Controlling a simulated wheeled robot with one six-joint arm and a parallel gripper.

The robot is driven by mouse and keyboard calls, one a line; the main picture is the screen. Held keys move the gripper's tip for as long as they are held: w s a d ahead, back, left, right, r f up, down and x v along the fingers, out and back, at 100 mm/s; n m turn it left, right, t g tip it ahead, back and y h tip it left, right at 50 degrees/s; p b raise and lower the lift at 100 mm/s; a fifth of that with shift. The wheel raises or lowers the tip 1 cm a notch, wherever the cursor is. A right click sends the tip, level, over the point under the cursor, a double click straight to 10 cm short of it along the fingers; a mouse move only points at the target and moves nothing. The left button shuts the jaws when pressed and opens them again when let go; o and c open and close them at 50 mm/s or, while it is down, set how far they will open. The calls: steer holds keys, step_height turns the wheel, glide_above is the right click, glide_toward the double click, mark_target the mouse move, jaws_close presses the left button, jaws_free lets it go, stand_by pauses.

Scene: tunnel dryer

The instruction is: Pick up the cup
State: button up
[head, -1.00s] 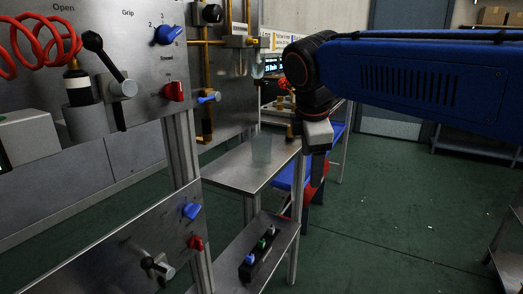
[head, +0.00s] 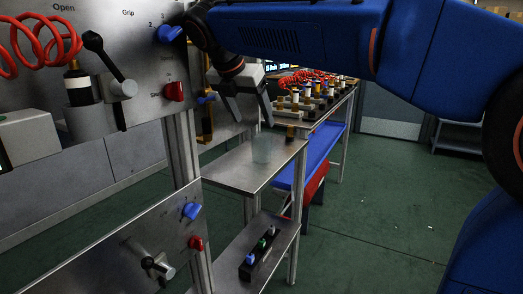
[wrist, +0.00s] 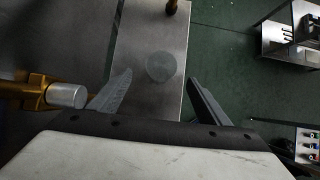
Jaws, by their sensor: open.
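The cup (head: 262,149) is clear and greyish. It stands upright on a small metal shelf (head: 232,172) in the head view. In the wrist view the cup (wrist: 161,67) shows from above as a pale round shape, beyond and between the two fingers. My gripper (head: 250,122) hangs over the shelf with its fingers pointing down, close to the cup's top. In the wrist view my gripper (wrist: 158,85) has its fingers spread wide with nothing between the tips.
A steel panel (head: 105,60) with knobs and levers stands at the left. A brass fitting (wrist: 30,95) is close by the left finger in the wrist view. A lower shelf (head: 275,262) holds a small switch box. A bench (head: 322,112) with several bottles stands behind.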

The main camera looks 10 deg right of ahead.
mark_target(265, 146)
steer(key=x, duration=1.3)
steer(key=shift+d+f, duration=0.25)
steer(key=c, duration=1.1)
